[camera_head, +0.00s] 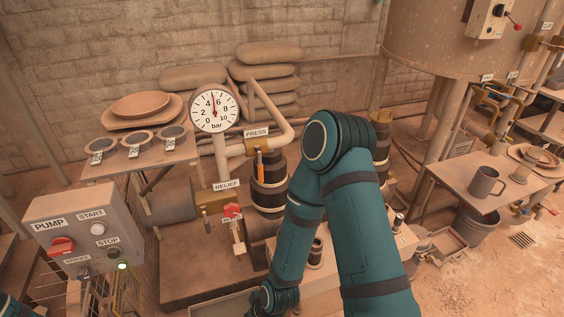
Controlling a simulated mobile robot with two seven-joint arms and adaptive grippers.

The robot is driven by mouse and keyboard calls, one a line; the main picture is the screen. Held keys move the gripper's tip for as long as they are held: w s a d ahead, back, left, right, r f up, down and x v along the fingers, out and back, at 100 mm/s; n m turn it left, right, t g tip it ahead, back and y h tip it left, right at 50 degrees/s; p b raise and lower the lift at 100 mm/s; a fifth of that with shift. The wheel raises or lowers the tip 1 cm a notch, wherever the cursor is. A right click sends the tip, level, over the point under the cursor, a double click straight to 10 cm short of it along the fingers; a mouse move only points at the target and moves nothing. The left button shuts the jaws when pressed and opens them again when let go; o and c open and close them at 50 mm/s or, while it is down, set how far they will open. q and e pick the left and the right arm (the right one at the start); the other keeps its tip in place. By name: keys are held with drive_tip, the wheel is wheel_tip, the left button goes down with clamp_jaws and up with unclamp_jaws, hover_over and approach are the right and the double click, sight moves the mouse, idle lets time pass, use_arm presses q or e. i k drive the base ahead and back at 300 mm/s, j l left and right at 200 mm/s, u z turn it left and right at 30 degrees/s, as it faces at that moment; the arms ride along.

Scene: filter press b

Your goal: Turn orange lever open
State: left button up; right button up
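The orange lever (259,164) stands about upright in front of a dark ribbed cylinder, just below the brass valve (258,146) and its PRESS sign (256,132). My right arm is bent across the middle of the view, its elbow to the right of the lever and its forearm running down to the bottom edge. No gripper fingers show there. Only a small teal piece of my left arm shows in the bottom left corner. Neither gripper can be seen, and nothing is seen touching the lever.
A RELIEF valve (213,199) with a red-topped handle (232,211) sits lower left of the lever. A pressure gauge (215,108) stands above. A pump control box (85,237) is at left. A table (468,178) with a mug (485,182) is at right. Open floor lies lower right.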

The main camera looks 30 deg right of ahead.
sight(260, 168)
drive_tip(key=z, duration=0.75)
